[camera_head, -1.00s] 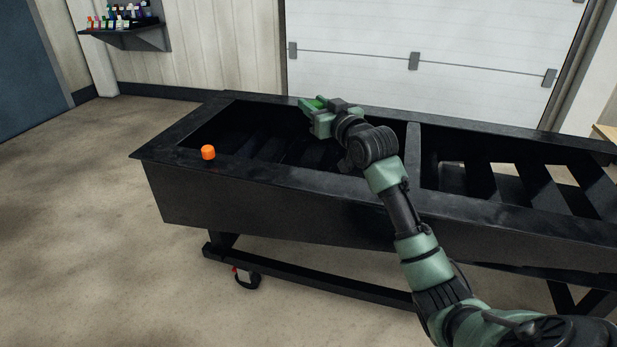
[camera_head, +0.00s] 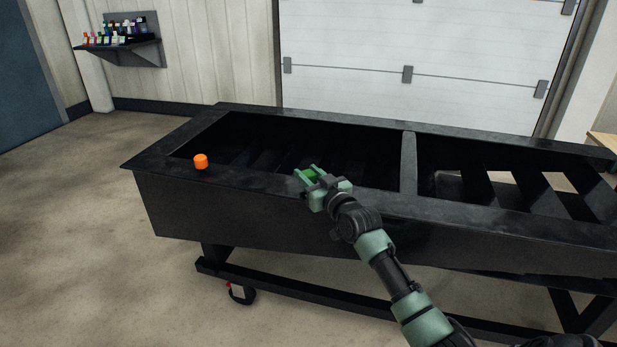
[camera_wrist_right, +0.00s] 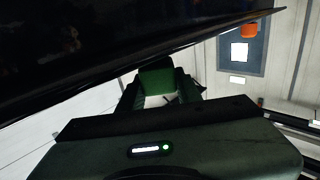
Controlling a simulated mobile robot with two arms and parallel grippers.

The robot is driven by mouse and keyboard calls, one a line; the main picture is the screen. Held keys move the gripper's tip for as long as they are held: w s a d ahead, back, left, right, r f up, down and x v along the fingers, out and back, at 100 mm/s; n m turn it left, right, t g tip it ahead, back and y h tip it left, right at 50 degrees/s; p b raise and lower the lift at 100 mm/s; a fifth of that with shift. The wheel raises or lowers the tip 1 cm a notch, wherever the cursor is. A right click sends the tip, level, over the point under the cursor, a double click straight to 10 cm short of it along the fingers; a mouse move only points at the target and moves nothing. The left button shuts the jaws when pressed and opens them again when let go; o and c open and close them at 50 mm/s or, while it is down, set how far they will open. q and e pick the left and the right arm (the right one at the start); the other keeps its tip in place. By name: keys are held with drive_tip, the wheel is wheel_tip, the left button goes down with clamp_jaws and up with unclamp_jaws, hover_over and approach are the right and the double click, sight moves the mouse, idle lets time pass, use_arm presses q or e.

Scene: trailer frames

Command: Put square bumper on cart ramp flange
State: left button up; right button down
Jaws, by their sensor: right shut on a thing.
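The cart ramp (camera_head: 250,210) is a long black frame whose flat top flange (camera_head: 165,158) runs around open bays. My right gripper (camera_head: 310,175) is above the near long flange, left of the crossbar. It is shut on a small green block, taken as the square bumper (camera_wrist_right: 156,80), which shows between the fingers in the right wrist view. Whether the block touches the flange cannot be told. My left gripper is not in view.
An orange, roughly cylindrical piece (camera_head: 201,161) sits on the flange near the left end. A wall shelf (camera_head: 115,45) holds several small coloured items. The flange between orange piece and gripper is clear.

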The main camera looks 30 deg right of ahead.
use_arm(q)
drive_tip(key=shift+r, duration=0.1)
use_arm(e)
drive_tip(key=c, duration=1)
unclamp_jaws()
drive_tip(key=shift+o, duration=0.2)
drive_tip(key=shift+s, duration=0.1)
